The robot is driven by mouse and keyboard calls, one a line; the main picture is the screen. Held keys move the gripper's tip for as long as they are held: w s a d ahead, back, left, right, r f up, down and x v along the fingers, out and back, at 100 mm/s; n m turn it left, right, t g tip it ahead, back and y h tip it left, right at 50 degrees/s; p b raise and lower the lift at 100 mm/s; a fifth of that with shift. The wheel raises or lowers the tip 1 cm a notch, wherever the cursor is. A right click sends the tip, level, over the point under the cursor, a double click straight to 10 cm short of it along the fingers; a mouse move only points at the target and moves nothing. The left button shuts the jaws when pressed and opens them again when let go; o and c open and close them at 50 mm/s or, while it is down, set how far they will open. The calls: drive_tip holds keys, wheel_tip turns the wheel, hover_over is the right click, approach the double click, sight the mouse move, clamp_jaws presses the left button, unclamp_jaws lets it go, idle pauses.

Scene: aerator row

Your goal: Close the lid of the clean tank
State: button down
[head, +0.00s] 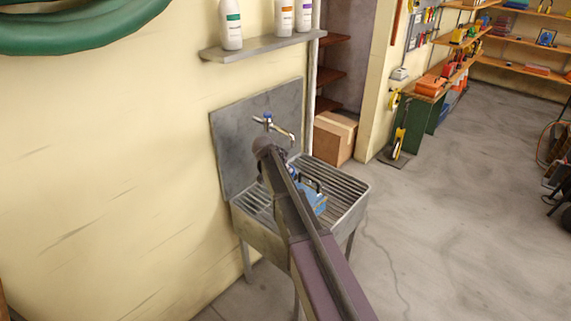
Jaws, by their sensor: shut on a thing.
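A blue box-like thing (316,201) with a dark handle-like piece (312,183) sits on the ribbed top of a metal sink (345,180). It may be the clean tank, but I cannot tell for sure. My arm crosses in front of it from the lower right and hides its left part. No lid can be made out, so whether one is open or shut does not show. My arm's far end bends down over the sink, just left of the blue thing. My gripper's fingers are hidden behind my arm.
A tap (273,127) sticks out from the grey backsplash (235,150) above the sink. A shelf (262,46) with white bottles (231,24) hangs higher up. A cardboard box (334,138) stands behind the sink to the right. The concrete floor (450,200) at right is mostly clear.

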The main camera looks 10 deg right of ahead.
drive_tip(key=shift+w+d+g+y+p, duration=0.3)
drive_tip(key=shift+g+y+p, duration=0.2)
drive_tip(key=shift+y, duration=0.2)
drive_tip(key=c, duration=0.5)
unclamp_jaws()
drive_tip(key=shift+c, duration=0.2)
